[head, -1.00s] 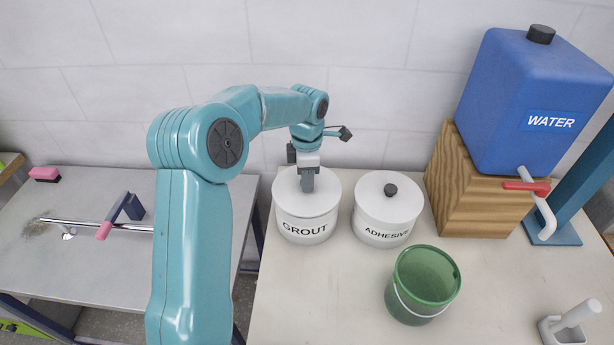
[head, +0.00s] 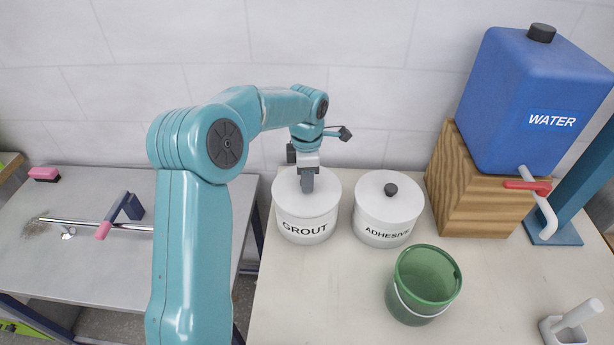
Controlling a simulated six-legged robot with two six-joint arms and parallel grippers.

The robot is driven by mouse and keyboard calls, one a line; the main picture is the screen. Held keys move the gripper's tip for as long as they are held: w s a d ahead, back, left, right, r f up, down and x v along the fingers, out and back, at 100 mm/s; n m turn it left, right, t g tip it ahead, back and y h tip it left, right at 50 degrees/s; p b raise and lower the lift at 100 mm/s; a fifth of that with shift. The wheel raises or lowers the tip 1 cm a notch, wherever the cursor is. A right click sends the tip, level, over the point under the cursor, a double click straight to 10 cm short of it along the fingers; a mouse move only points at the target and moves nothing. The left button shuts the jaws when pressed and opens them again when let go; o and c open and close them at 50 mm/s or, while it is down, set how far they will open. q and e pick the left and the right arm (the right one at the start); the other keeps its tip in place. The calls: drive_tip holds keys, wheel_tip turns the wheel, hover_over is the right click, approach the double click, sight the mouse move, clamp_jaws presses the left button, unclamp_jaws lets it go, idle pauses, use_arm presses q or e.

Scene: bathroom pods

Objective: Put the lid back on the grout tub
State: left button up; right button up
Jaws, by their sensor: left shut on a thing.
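The white grout tub (head: 306,229), labelled GROUT, stands on the pale table near the wall. Its white lid (head: 322,199) lies on top of the tub and looks level; I cannot tell whether it is pressed fully down. My left gripper (head: 307,187) points down at the middle of the lid and is shut on the lid's knob, which the fingers hide. My right gripper does not show.
A lidded white adhesive tub (head: 384,224) stands just right of the grout tub. A green bucket (head: 424,282) is in front. A blue water tank (head: 535,95) sits on a wooden block (head: 470,200) at the right. The table's front left is clear.

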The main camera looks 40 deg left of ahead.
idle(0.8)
use_arm(q)
drive_tip(key=o, duration=1.6)
drive_tip(key=shift+r+p, duration=2.55)
drive_tip(key=shift+r, duration=0.95)
clamp_jaws()
drive_tip(key=shift+f, duration=0.25)
